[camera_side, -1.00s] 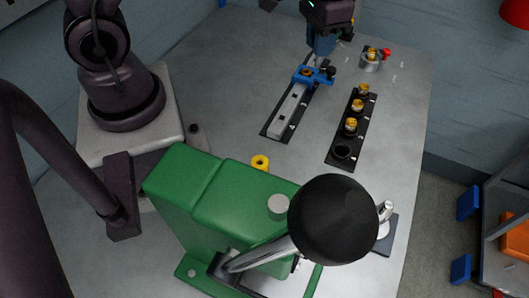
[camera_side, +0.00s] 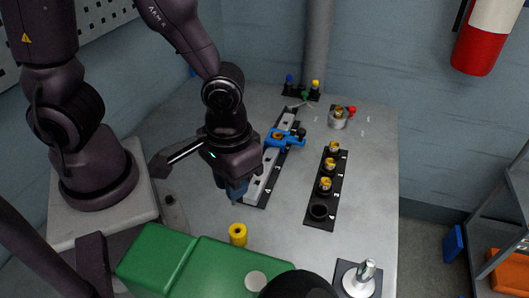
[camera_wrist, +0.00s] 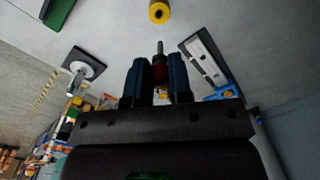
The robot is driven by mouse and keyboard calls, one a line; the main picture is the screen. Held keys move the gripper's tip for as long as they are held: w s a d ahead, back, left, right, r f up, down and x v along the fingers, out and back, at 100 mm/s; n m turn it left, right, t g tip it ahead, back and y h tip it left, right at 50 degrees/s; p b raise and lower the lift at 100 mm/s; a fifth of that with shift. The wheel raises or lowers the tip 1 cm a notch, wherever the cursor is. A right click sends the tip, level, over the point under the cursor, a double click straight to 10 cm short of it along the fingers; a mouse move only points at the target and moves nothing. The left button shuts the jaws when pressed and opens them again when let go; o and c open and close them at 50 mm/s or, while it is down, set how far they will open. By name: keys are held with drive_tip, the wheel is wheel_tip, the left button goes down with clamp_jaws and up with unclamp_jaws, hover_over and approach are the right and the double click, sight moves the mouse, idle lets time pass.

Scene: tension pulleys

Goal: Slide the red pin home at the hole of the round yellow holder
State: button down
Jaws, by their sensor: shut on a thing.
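The round yellow holder (camera_side: 238,236) stands on the grey table, just behind the green machine. Its dark hole shows on top, and the holder also appears at the top of the wrist view (camera_wrist: 158,13). My gripper (camera_side: 233,193) points down above and slightly behind the holder, apart from it. In the wrist view, my gripper (camera_wrist: 159,80) has its two blue fingers shut on the red pin (camera_wrist: 160,72). The pin's dark shaft sticks out past the fingertips toward the holder, not touching it. In the side view the fingers hide the pin.
A rail with a blue clamp (camera_side: 284,138) lies right of my gripper. A black strip with several sockets (camera_side: 319,212) and a metal cup with a red piece (camera_side: 339,121) stand further right. The green machine (camera_side: 190,262) fills the front. Open table lies between strip and holder.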

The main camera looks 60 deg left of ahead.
drive_tip(key=shift+s+a+f+n, duration=0.1)
drive_tip(key=shift+s+f+n, duration=0.05)
drive_tip(key=shift+n, duration=0.35)
drive_tip(key=shift+f+n, duration=0.15)
drive_tip(key=shift+n, duration=0.15)
wheel_tip(320, 180, down, 7)
drive_tip(key=shift+f, duration=0.2)
idle(1.6)
drive_tip(key=shift+f, duration=1.3)
drive_tip(key=shift+f, duration=0.15)
drive_tip(key=shift+f, duration=0.3)
